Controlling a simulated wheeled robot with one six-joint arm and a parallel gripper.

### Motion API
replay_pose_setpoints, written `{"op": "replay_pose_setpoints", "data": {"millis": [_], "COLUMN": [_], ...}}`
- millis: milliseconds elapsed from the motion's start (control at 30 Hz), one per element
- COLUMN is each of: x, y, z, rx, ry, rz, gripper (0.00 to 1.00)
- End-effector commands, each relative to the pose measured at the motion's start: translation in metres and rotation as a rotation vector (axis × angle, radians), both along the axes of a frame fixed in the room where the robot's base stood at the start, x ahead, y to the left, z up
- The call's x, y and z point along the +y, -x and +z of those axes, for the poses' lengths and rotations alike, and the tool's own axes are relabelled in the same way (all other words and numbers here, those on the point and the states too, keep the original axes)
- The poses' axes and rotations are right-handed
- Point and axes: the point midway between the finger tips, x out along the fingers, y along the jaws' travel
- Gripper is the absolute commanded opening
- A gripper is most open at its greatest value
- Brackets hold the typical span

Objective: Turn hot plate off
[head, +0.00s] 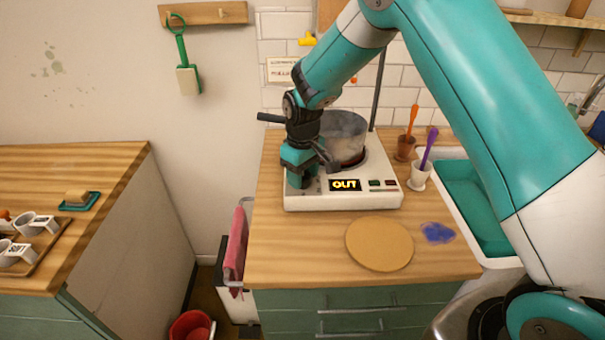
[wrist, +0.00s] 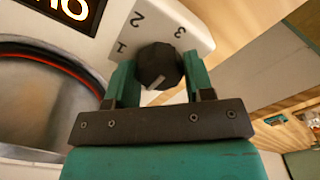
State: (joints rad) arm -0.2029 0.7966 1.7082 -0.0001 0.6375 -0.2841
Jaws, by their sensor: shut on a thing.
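The white hot plate (head: 375,200) stands at the back of the wooden counter. My gripper (head: 303,180) is at the hot plate's front left corner and hides the knob in the head view. In the wrist view my gripper (wrist: 155,80) is shut on the black knob (wrist: 158,62), one finger on each side. Marks 1, 2 and 3 surround the knob. Its pale pointer line faces lower left.
A round wooden board (head: 379,244) and a blue powder patch (head: 437,232) lie in front. An orange-handled brown cup (head: 405,148) and a white cup with a purple tool (head: 418,178) stand right, beside the sink (head: 470,205). A pink towel (head: 236,245) hangs left.

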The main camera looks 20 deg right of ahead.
Motion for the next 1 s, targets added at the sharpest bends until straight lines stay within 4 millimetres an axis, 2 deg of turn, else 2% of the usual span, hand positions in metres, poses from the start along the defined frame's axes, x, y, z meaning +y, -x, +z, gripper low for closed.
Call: {"op": "replay_pose_setpoints", "data": {"millis": [133,167,233,267,533,667,767,1000], "x": [0.000,0.000,0.000,0.000,0.000,0.000,0.000,0.000], "y": [-0.001,-0.001,-0.001,-0.001,0.000,-0.001,-0.001,-0.001], "z": [0.001,0.001,0.001,0.001,0.001,0.011,0.028,0.089], "rx": [-0.003,-0.003,-0.003,-0.003,-0.002,-0.005,-0.007,-0.009], "ry": [-0.001,-0.001,-0.001,-0.001,0.000,-0.001,-0.002,-0.002], "rz": [0.001,0.001,0.001,0.001,0.000,-0.001,-0.001,0.000], "gripper": [0.25,0.55,0.71,0.73,0.73,0.73,0.73,0.73]}}
